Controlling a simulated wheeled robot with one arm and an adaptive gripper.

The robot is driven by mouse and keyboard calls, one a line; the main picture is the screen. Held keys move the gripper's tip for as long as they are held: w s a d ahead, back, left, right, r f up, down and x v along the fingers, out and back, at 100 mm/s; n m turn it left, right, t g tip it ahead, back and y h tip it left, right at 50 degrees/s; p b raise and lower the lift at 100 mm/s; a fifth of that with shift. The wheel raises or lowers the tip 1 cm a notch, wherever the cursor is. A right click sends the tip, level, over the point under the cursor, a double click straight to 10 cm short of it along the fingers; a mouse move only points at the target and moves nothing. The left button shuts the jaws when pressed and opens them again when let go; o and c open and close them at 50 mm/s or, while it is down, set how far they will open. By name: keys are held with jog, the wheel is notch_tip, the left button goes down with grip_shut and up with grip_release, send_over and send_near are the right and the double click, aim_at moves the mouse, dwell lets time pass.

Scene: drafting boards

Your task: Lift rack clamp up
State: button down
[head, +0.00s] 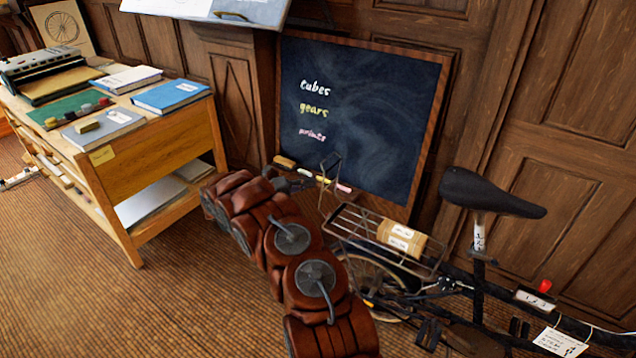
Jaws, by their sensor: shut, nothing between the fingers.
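The bicycle's metal rear rack (437,262) carries a tan rolled parcel (402,238) with white labels. A thin dark wire loop (331,162), which looks like the rack clamp, stands up near the rack's left end, in front of the chalkboard. It does not lie over the parcel. My brown padded arm reaches up from the bottom centre.
The bicycle's saddle (490,192) rises right of the rack. A framed chalkboard (365,115) leans on the wood panelling behind, with chalks at its foot. A wooden table (160,165) with books stands at left. The floor between table and arm is clear.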

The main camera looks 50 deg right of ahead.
jog(key=shift+g, duration=0.3)
jog(key=shift+s+a+p+v, duration=0.1)
jog(key=shift+s+p+v, duration=0.1)
jog(key=shift+v, duration=0.75)
jog(key=shift+s+a+p+v, duration=0.1)
jog(key=shift+s+p+v, duration=0.1)
jog(key=shift+v, duration=0.8)
jog(key=shift+s+a+p+v, duration=0.1)
jog(key=shift+s+p+v, duration=0.1)
jog(key=shift+v, duration=0.75)
jog(key=shift+d, duration=0.1)
jog(key=s+a+r+m+y+p, duration=0.1)
jog(key=s+a+r+m+y, duration=0.2)
jog(key=s+a+r+m, duration=0.5)
jog(key=s+a+r+m+y+p, duration=0.1)
jog(key=s+a+r+m+y, duration=0.25)
jog(key=s+r+m, duration=0.5)
jog(key=s+a+r+m+t+y, duration=0.1)
jog(key=s+a+m+y, duration=0.2)
jog(key=s+a, duration=0.4)
jog(key=s+a+r+m+t+y+p, duration=0.1)
jog(key=s+a+m, duration=0.4)
jog(key=a, duration=0.7)
jog(key=s+a+r+m+t+y, duration=0.3)
jog(key=s+a+m+y, duration=0.2)
jog(key=s+a, duration=0.4)
jog(key=shift+a+r+p, duration=0.2)
jog(key=shift+a+p, duration=0.1)
jog(key=shift+a, duration=0.35)
